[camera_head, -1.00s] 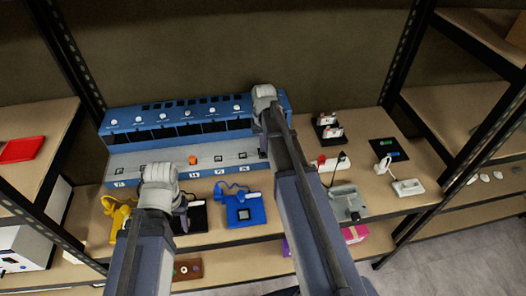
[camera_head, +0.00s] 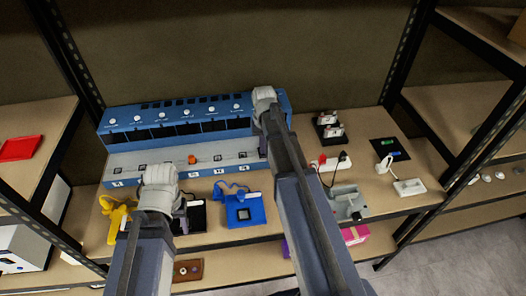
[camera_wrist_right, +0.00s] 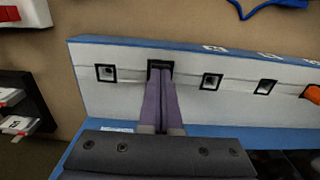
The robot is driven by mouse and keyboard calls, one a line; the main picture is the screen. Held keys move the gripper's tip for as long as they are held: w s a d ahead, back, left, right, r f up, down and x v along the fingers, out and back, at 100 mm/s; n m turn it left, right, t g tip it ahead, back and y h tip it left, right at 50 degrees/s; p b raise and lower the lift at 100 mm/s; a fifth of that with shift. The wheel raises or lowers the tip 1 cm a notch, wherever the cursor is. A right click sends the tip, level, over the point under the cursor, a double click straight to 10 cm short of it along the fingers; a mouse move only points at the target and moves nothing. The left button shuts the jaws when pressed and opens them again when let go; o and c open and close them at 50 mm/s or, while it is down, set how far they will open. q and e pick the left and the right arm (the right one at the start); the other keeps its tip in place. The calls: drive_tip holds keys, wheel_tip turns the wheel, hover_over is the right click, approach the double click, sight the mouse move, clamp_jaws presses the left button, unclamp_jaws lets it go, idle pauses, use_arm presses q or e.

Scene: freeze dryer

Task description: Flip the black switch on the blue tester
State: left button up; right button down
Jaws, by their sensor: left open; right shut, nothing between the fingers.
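The blue tester (camera_head: 215,107) is a long blue unit on the shelf, with a pale front ledge carrying several black-framed switches. In the right wrist view the ledge (camera_wrist_right: 130,100) shows a row of these switches, such as one at left (camera_wrist_right: 105,73) and one to the right (camera_wrist_right: 212,82). My right gripper (camera_wrist_right: 161,76) is shut and empty, with its tips at the black switch (camera_wrist_right: 160,64) between those two and partly covering it. Contact is unclear. My left gripper (camera_head: 180,212) is open in front of the ledge, its fingers mostly hidden by its own arm.
A blue item (camera_head: 241,208) and a yellow item (camera_head: 117,218) lie in front of the tester. A grey box (camera_head: 347,203), a white plug block (camera_head: 408,187) and a black pad (camera_head: 389,149) lie to the right. An orange knob (camera_wrist_right: 313,94) stands on the ledge.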

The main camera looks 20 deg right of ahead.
use_arm(q)
drive_tip(key=shift+f, duration=0.15)
use_arm(e)
drive_tip(key=shift+f, duration=0.2)
drive_tip(key=shift+r, duration=0.1)
wheel_tip(320, 180, up, 7)
drive_tip(key=p, duration=0.7)
use_arm(q)
wheel_tip(320, 180, up, 7)
